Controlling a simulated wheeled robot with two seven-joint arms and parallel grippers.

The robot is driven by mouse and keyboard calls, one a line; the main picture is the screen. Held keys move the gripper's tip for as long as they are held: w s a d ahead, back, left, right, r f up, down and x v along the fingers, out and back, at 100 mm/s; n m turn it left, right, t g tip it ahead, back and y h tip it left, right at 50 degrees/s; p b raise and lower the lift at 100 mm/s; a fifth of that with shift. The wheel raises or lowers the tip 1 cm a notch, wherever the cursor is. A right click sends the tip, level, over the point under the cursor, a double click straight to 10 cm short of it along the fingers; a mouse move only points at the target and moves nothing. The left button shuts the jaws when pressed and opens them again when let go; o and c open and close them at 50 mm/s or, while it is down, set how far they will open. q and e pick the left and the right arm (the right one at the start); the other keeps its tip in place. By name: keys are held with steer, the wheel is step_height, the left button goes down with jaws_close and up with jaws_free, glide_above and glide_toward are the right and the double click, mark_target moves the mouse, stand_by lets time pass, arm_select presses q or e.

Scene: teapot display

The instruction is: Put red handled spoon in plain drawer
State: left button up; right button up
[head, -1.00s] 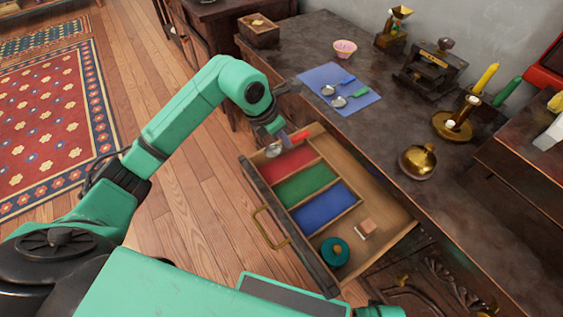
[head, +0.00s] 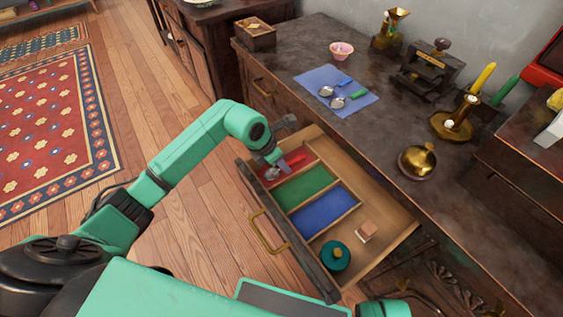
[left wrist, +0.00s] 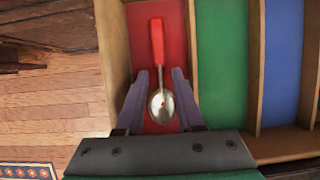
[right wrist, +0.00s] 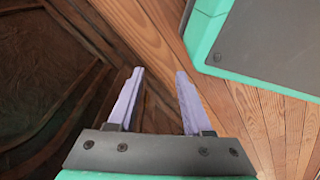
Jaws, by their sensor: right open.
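The red-handled spoon (head: 291,160) lies in the red-lined compartment (left wrist: 142,20) of the open drawer (head: 389,212). In the left wrist view the spoon (left wrist: 157,45) lies with its metal bowl nearer my gripper and its red handle pointing away. My left gripper (left wrist: 160,74) is open just over it, one finger on each side, with gaps between fingers and spoon. In the head view my left gripper (head: 281,162) reaches down into the compartment and hides part of the spoon. My right gripper (right wrist: 158,72) is open and empty, beside dark carved wood and above the floor.
Green (head: 303,187) and blue (head: 325,208) compartments are empty. A teal round object (head: 335,256) and a small block (head: 366,231) sit in the drawer's near section. On the counter, a blue cloth (head: 314,79) holds blue- and green-handled spoons. A brass pot (head: 417,161) stands near the counter's edge.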

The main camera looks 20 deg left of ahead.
arm_select(q)
steer(key=shift+r, duration=0.1)
arm_select(e)
steer(key=shift+r, duration=0.1)
arm_select(q)
steer(key=shift+a+r, duration=0.1)
steer(key=shift+r, duration=0.25)
steer(key=p+v, duration=0.1)
steer(key=v, duration=1)
steer(key=shift+s+p, duration=0.15)
steer(key=shift+p, duration=0.15)
arm_select(e)
steer(key=s+f, duration=0.2)
steer(key=s, duration=0.1)
steer(key=shift+d, duration=0.35)
arm_select(q)
steer(key=shift+a+r, duration=0.1)
